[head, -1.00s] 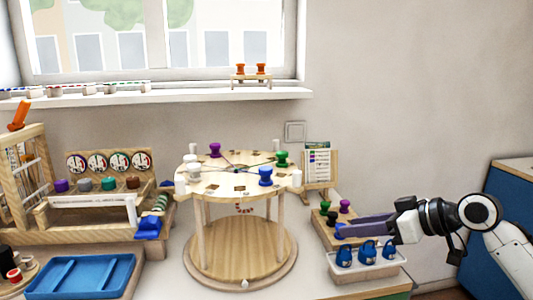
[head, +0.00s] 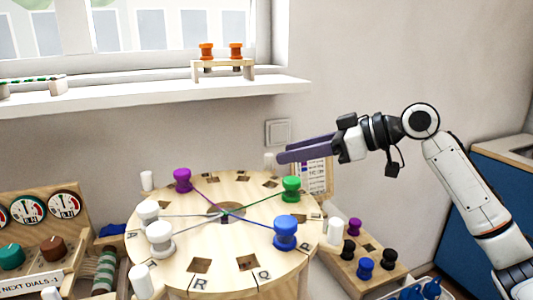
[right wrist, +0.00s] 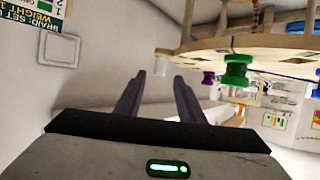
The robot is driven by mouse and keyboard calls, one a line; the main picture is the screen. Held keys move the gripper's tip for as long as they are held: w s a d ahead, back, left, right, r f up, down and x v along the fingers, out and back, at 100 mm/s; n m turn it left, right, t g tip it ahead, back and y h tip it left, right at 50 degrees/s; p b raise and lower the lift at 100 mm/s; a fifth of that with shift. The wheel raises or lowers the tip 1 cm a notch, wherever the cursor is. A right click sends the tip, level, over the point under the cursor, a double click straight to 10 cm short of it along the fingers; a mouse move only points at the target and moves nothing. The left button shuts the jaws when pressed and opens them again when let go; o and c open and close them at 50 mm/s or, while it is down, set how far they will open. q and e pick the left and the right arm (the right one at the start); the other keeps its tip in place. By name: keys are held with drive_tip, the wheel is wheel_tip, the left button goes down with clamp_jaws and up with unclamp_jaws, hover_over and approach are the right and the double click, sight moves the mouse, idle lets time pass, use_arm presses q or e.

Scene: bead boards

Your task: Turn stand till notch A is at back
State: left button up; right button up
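The round wooden stand top (head: 235,190) carries purple (head: 182,180), green (head: 291,188), blue (head: 285,233) and two white bobbins, with threads meeting at its centre. Letters mark its rim notches: A (head: 131,235) is at the left edge, while R and Q are at the front. Upright white pegs, such as the back-right one (head: 268,160), stand around the rim. My right gripper (head: 280,157) is above the back-right rim, close to that peg; contact cannot be told. Its fingers are apart and empty in the right wrist view (right wrist: 160,90). My left gripper is out of view.
A bobbin rack (head: 345,268) stands at right, with a card (head: 314,178) behind the stand. Dials (head: 28,210) and knobs are at left. The sill (head: 150,105) holds a small bench with orange bobbins. A light switch (head: 278,133) is on the wall.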

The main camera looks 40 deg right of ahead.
sight(269, 154)
drive_tip(key=p+x, duration=0.1)
drive_tip(key=x, duration=0.5)
drive_tip(key=shift+w+a+f, duration=0.15)
drive_tip(key=shift+w, duration=0.1)
clamp_jaws()
